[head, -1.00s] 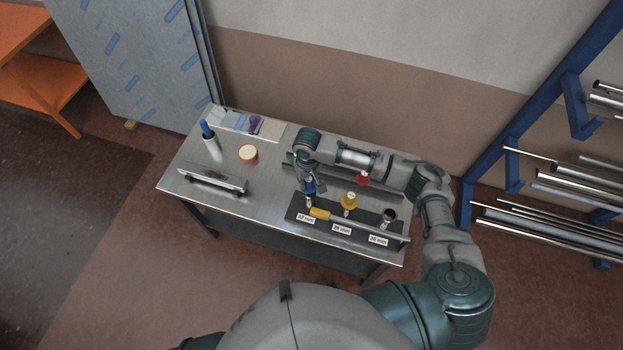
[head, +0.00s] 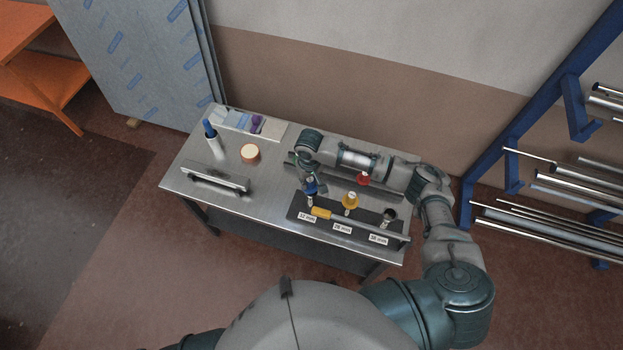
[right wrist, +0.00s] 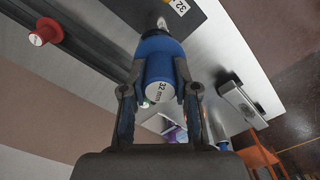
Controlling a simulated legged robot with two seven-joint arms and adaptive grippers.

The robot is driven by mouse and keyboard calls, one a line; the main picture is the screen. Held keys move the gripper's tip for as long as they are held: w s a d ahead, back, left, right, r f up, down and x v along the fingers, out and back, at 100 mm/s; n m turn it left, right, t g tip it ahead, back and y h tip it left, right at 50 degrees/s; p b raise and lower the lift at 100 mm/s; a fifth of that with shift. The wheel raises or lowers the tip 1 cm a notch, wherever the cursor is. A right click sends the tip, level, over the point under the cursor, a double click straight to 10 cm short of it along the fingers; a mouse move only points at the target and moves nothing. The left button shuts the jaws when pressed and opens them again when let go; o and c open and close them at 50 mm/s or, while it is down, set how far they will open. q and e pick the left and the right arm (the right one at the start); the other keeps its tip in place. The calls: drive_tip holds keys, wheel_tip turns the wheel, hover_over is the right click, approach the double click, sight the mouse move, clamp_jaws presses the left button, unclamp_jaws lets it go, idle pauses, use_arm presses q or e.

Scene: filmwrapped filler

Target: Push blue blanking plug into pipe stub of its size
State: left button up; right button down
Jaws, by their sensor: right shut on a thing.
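My right gripper (head: 308,178) is shut on the blue blanking plug (right wrist: 160,62), gripping its sides; the plug's end face reads 32. In the head view the blue plug (head: 310,188) is over the left pipe stub (head: 310,202), whose label (head: 307,217) stands in front. The right wrist view shows the bright metal stub (right wrist: 162,23) just past the plug's far end, beside a 32 label (right wrist: 180,6). Plug and stub look in line, but I cannot tell how far the plug is in. My left gripper is out of view.
A yellow plug (head: 350,200) sits on the middle stub; the right stub (head: 389,214) is open. A red plug (head: 362,179) stands behind. A handled metal block (head: 215,178), tape roll (head: 249,153) and blue-capped tube (head: 212,140) are left.

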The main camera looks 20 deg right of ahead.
drive_tip(key=shift+d+f, duration=0.1)
drive_tip(key=shift+d, duration=0.1)
drive_tip(key=shift+d+f, duration=0.25)
drive_tip(key=shift+f, duration=0.1)
drive_tip(key=shift+a+f, duration=0.4)
drive_tip(key=shift+f, duration=0.1)
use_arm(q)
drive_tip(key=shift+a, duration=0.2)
use_arm(e)
drive_tip(key=shift+d+f, duration=0.2)
drive_tip(key=shift+f, duration=0.35)
drive_tip(key=shift+f, duration=0.15)
drive_tip(key=shift+c, duration=1.6)
unclamp_jaws()
drive_tip(key=shift+a, duration=0.1)
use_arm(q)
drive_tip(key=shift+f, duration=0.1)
